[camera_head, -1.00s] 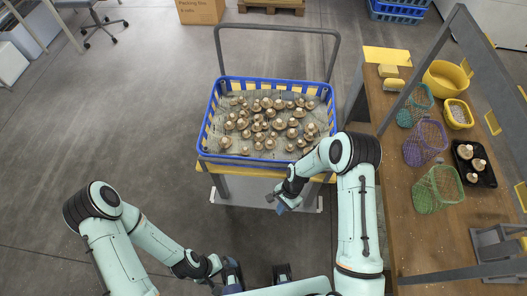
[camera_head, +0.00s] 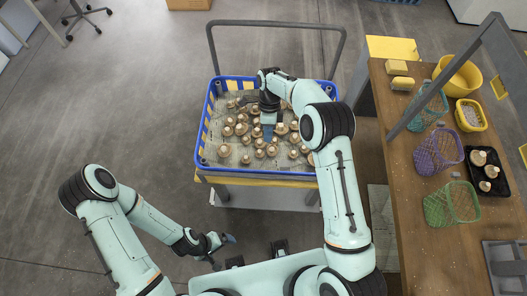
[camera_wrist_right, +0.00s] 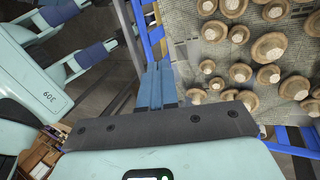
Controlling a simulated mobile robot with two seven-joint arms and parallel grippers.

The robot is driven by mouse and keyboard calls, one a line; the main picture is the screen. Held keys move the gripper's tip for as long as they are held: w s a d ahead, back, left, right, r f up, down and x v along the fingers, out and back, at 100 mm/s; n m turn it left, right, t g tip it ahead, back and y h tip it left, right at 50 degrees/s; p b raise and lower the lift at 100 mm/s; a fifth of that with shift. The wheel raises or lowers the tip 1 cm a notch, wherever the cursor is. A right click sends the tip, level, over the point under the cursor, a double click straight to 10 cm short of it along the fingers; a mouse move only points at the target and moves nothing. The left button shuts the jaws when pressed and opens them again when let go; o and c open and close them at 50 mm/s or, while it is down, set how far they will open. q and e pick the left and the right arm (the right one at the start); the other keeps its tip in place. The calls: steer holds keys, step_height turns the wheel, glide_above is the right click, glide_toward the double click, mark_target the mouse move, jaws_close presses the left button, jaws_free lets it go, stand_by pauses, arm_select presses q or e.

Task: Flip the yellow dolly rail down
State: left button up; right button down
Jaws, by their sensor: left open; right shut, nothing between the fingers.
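The yellow dolly rail (camera_head: 240,181) runs along the near edge of the cart, just below the blue crate's front wall. It looks level, and its right end is hidden behind my right arm. The blue crate (camera_head: 205,128) sits on the cart and holds many brown mushrooms. My right gripper (camera_head: 268,134) is above the mushrooms, past the rail, with its fingers pointing down. In the right wrist view its blue fingers (camera_wrist_right: 158,84) are together and empty, beside the crate's wall. My left gripper (camera_head: 228,239) is open and empty, low in front of the cart, apart from the rail.
A grey handle bar (camera_head: 275,25) rises behind the crate. On the right, a wooden workbench (camera_head: 410,215) carries baskets, yellow bowls and a black tray (camera_head: 500,172) of mushrooms. A grey frame post (camera_head: 440,85) slants over the bench. The floor left of the cart is clear.

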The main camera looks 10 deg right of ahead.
arm_select(q)
steer(key=shift+s+f, duration=0.2)
steer(key=shift+s, duration=0.05)
arm_select(e)
steer(key=shift+s+a+f, duration=0.35)
steer(key=shift+s+f, duration=0.95)
steer(key=shift+f, duration=0.2)
steer(key=shift+s+a+f, duration=0.4)
steer(key=shift+s+f, duration=0.9)
steer(key=shift+f, duration=0.25)
steer(key=shift+s+a+f, duration=0.35)
steer(key=shift+s+f, duration=0.95)
steer(key=shift+f, duration=0.2)
